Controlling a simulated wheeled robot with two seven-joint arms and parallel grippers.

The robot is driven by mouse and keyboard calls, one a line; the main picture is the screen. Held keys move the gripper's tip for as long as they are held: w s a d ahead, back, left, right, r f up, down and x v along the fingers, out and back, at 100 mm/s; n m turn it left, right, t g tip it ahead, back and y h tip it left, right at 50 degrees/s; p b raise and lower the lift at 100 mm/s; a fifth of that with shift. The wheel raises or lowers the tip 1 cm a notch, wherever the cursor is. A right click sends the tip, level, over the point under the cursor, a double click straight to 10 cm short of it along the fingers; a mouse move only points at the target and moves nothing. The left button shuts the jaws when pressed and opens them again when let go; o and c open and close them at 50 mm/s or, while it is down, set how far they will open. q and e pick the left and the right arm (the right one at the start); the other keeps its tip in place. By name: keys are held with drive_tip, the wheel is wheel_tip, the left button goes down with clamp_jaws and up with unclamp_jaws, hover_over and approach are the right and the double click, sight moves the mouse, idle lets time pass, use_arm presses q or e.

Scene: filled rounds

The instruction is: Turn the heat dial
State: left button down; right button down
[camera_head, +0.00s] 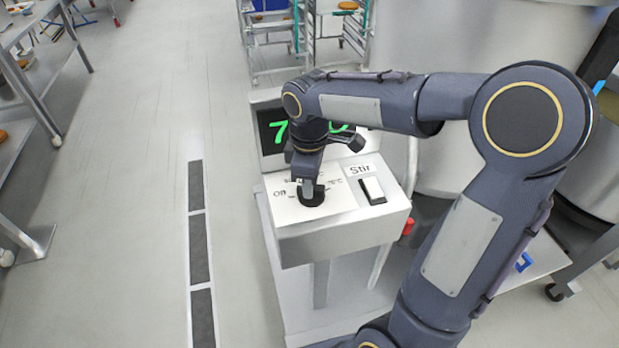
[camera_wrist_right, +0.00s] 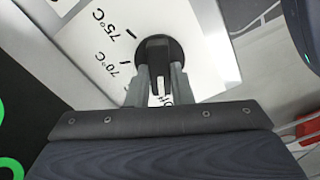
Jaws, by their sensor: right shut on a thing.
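The black heat dial (camera_head: 312,196) sits on the sloped white top of the control box, with "Off" and temperature marks printed around it. My right gripper (camera_head: 308,186) reaches down onto it and is shut on it. In the right wrist view the two fingers (camera_wrist_right: 161,88) clasp the dial (camera_wrist_right: 158,48), and the marks 70°C and 75°C show beside it. The dial's exact pointer setting is hard to tell. My left gripper is not in view.
A "Stir" rocker switch (camera_head: 372,190) is right of the dial. A display with green digits (camera_head: 274,130) stands behind, partly hidden by my arm. A red button (camera_head: 408,226) is on the box's right side. A large metal vessel (camera_head: 440,50) stands behind. Open floor lies left.

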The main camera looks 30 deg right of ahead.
drive_tip(key=shift+n, duration=1.1)
drive_tip(key=c, duration=1.3)
unclamp_jaws()
wheel_tip(320, 180, up, 8)
drive_tip(key=shift+f, duration=0.1)
drive_tip(key=shift+s, duration=0.1)
drive_tip(key=s+a+f+m+t+y, duration=0.1)
drive_tip(key=s+f+m+t, duration=0.1)
drive_tip(key=s+m, duration=0.2)
drive_tip(key=s+a+f+m+t+y, duration=0.1)
drive_tip(key=s+m, duration=0.4)
drive_tip(key=s, duration=0.2)
drive_tip(key=s+a+f+m+t+y, duration=0.1)
drive_tip(key=s+f+m+t, duration=0.1)
drive_tip(key=s+m, duration=0.2)
drive_tip(key=shift+s+a+f+m+t+y, duration=0.15)
drive_tip(key=shift+s+f+m+y, duration=0.05)
drive_tip(key=shift+s, duration=0.3)
drive_tip(key=shift+s+a+f+m+t+y, duration=0.15)
drive_tip(key=shift+s+m+y, duration=0.05)
drive_tip(key=shift+s, duration=0.3)
